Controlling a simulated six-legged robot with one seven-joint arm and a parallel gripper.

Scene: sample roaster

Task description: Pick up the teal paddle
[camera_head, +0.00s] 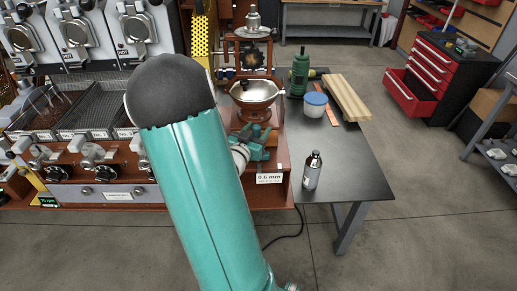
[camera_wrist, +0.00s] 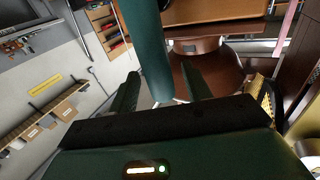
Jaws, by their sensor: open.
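A dark teal rod (camera_wrist: 148,45), which looks like the teal paddle's handle, comes down from the top edge of the wrist view. Its lower end is between the two fingers of my gripper (camera_wrist: 160,70). The fingers are apart, and I see no clear contact with the rod. In the head view my gripper (camera_head: 262,132) is small and partly hidden, in front of the brown mill's base below the metal bowl. I cannot make out the paddle apart from it there. My own teal arm covers the middle of that view.
A metal bowl (camera_head: 255,91) sits above my gripper. To its right on the dark table (camera_head: 348,175) are a grey bottle (camera_head: 312,172), a blue-lidded jar (camera_head: 315,104), a green device (camera_head: 299,75) and wooden strips (camera_head: 345,97). The 0.6 mm label (camera_head: 269,178) is just below my gripper.

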